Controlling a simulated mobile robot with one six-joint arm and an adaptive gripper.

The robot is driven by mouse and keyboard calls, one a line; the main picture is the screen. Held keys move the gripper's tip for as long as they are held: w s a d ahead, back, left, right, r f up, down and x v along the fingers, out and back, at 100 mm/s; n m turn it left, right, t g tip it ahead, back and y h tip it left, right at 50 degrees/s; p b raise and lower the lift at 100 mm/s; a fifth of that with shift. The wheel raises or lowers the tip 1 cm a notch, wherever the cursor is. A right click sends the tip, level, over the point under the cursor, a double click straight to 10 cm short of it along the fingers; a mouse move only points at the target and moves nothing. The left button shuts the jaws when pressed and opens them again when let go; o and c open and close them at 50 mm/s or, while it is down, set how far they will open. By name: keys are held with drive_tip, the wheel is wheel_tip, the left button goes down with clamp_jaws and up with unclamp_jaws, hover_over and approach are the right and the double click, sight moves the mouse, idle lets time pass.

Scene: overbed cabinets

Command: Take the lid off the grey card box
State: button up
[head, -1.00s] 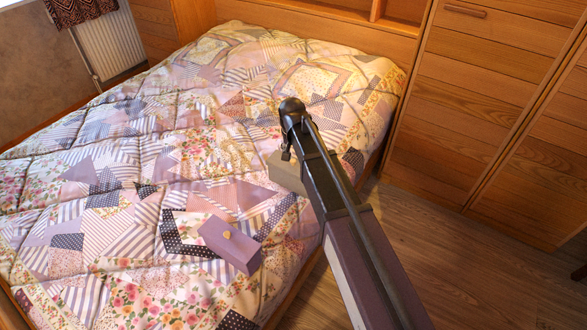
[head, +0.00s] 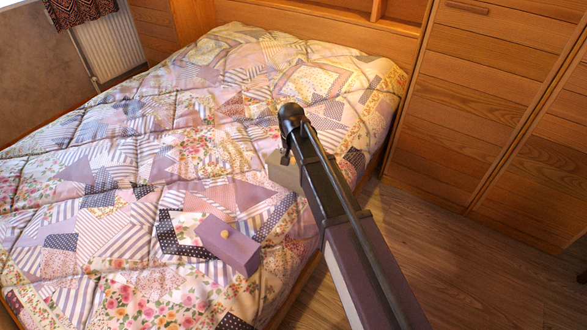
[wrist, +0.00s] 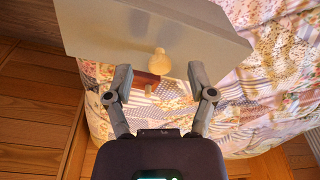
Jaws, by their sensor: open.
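The grey card box (head: 281,171) sits on the right side of the bed in the head view, partly hidden behind my arm. My gripper (wrist: 160,70) is open, with one finger on each side of the knob in that view. My gripper is mostly hidden in the head view.
Wooden cabinets (head: 480,110) stand to the right of the bed. The wooden floor (head: 450,250) between them is clear.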

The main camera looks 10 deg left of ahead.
drive_tip(key=shift+w+f+b, duration=0.1)
drive_tip(key=shift+f+b, duration=0.5)
drive_tip(key=shift+f, duration=0.3)
clamp_jaws()
